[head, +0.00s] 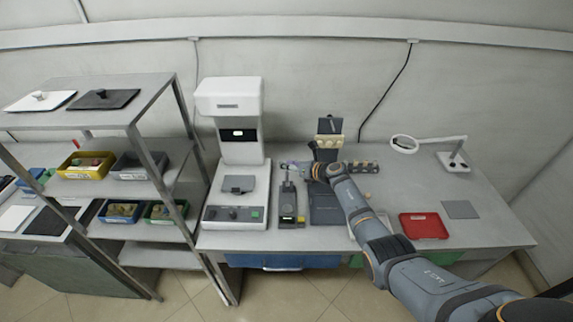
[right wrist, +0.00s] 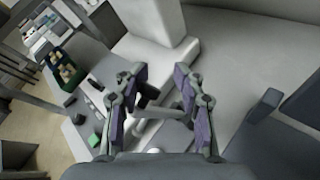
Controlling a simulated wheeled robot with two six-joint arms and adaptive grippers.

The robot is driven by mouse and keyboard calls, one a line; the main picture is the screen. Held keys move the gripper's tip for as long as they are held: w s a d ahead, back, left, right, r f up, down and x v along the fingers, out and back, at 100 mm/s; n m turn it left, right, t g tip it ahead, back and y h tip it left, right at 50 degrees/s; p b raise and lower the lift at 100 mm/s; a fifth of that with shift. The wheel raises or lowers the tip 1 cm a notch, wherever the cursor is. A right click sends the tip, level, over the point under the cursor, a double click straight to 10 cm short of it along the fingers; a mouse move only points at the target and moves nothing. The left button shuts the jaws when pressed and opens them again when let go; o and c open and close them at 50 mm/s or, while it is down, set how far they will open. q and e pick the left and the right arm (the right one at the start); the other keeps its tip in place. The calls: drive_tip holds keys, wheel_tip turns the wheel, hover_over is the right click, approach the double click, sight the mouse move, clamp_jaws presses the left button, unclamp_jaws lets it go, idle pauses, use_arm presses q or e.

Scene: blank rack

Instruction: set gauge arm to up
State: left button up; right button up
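A narrow dark grey device (head: 291,206) with a yellow label stands on the bench, just right of the white machine. A short upright piece (head: 286,180) rises from its back part; it looks like the gauge arm, but its exact pose is too small to tell. My right gripper (head: 288,167) is at the top of this device, reaching in from the right. In the right wrist view my right gripper (right wrist: 160,90) has its purple-padded fingers apart. A grey rod-like piece (right wrist: 148,91) shows between them; contact cannot be told. My left gripper is not in view.
The white machine (head: 240,125) stands close on the left. A dark stand (head: 326,208) is close on the right, under my right arm. A red tray (head: 419,226), a grey plate (head: 460,209) and a magnifier lamp (head: 405,143) are further right. A shelf rack (head: 150,105) stands left.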

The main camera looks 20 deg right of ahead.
drive_tip(key=shift+o, duration=0.2)
drive_tip(key=shift+d, duration=0.15)
drive_tip(key=shift+a, duration=0.2)
drive_tip(key=shift+r, duration=0.1)
drive_tip(key=v, duration=1.2)
drive_tip(key=shift+c, duration=0.4)
